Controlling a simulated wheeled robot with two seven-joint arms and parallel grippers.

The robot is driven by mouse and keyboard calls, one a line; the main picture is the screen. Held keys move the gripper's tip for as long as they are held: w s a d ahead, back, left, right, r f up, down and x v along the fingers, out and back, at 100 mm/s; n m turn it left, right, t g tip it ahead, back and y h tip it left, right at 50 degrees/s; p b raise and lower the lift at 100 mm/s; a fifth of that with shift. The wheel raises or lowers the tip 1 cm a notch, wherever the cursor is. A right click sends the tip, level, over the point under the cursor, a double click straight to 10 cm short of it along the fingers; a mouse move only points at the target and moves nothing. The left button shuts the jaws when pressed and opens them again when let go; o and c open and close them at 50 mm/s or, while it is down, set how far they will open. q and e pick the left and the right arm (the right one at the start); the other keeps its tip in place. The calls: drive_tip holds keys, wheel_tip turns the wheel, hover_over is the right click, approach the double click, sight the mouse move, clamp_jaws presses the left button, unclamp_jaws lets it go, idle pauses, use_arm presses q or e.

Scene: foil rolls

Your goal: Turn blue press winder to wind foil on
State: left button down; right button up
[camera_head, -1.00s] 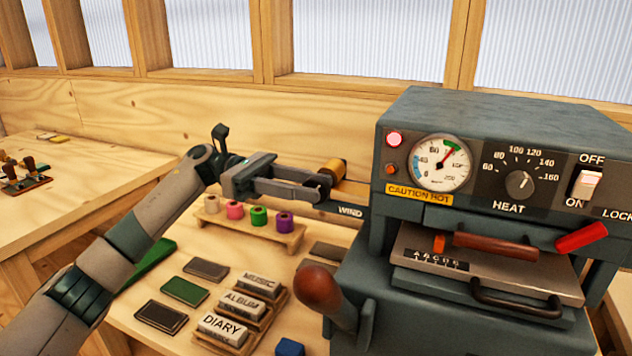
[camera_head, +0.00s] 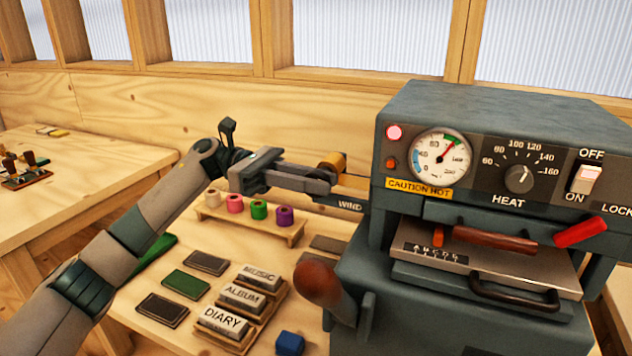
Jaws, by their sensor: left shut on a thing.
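The blue-grey press (camera_head: 480,105) stands at the right, with a gauge, a heat dial and a lit red lamp. Its arm marked WIND (camera_head: 347,204) sticks out to the left and carries a gold foil roll (camera_head: 334,162). My left gripper (camera_head: 322,180) is shut at the winder, just in front of and below the gold roll. The winder's knob is hidden between the fingers. My right gripper is not in view.
A wooden rack (camera_head: 250,222) with white, pink, green and purple rolls stands below my left gripper. Labelled blocks (camera_head: 240,297), dark and green pads (camera_head: 186,283) and a blue cube (camera_head: 289,342) lie nearer. A brown-knobbed lever (camera_head: 322,284) juts from the press's left side.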

use_arm(q)
drive_tip(key=shift+y+b, duration=0.45)
drive_tip(key=shift+y, duration=0.15)
drive_tip(key=shift+t+y+b, duration=0.35)
drive_tip(key=shift+t+y, duration=0.05)
drive_tip(key=shift+y, duration=0.5)
drive_tip(key=shift+d+r+t+y, duration=0.1)
drive_tip(key=shift+t+y, duration=0.2)
drive_tip(key=shift+y, duration=0.3)
drive_tip(key=shift+t+y, duration=0.4)
drive_tip(key=shift+y, duration=0.8)
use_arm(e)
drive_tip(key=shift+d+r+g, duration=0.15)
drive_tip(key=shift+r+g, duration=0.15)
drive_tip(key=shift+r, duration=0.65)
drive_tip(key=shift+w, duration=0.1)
use_arm(q)
drive_tip(key=c, duration=1.6)
unclamp_jaws()
